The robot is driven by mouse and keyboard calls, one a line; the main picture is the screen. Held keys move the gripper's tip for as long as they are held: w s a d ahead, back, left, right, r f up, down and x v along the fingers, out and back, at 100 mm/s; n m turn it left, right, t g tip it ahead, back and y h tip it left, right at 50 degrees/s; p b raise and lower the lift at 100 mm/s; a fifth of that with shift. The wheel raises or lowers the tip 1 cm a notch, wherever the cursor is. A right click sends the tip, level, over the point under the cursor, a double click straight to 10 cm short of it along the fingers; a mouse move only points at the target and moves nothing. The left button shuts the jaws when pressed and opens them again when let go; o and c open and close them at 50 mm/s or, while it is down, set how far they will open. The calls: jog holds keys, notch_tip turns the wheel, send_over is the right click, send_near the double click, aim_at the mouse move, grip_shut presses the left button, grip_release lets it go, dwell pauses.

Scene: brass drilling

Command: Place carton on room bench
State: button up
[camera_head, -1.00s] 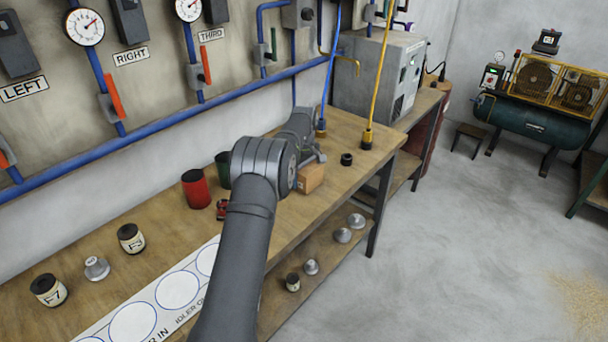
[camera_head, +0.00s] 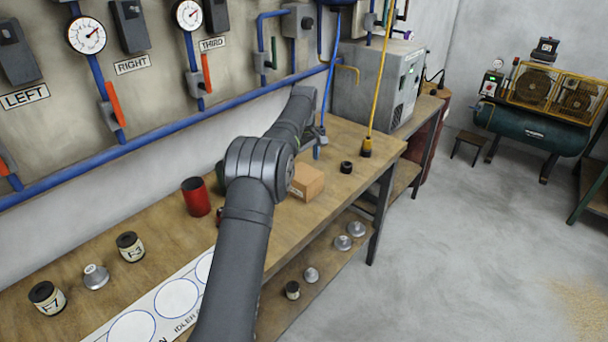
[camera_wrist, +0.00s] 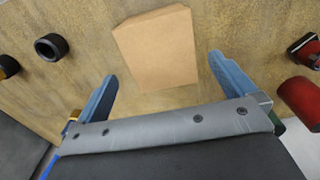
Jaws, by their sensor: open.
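The brown carton (camera_head: 307,181) sits on the wooden bench (camera_head: 334,195), to the right of my arm's elbow in the head view. In the wrist view the carton (camera_wrist: 157,48) lies ahead of my gripper (camera_wrist: 162,82), between the lines of its two blue fingers. The fingers are spread apart with nothing between their tips. In the head view my gripper (camera_head: 318,148) is small and partly hidden, behind the carton near the hanging hoses.
A red can (camera_head: 196,196) and a dark can stand left of the carton. A black ring (camera_head: 346,167) lies to its right. Blue and yellow hoses (camera_head: 380,80) hang over the bench's far end. Jars, knobs and a marked strip occupy the near bench.

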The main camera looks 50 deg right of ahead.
aim_at(304, 173)
jog(key=shift+r, duration=1.65)
notch_tip(304, 173, down, 13)
jog(key=shift+r, duration=2.25)
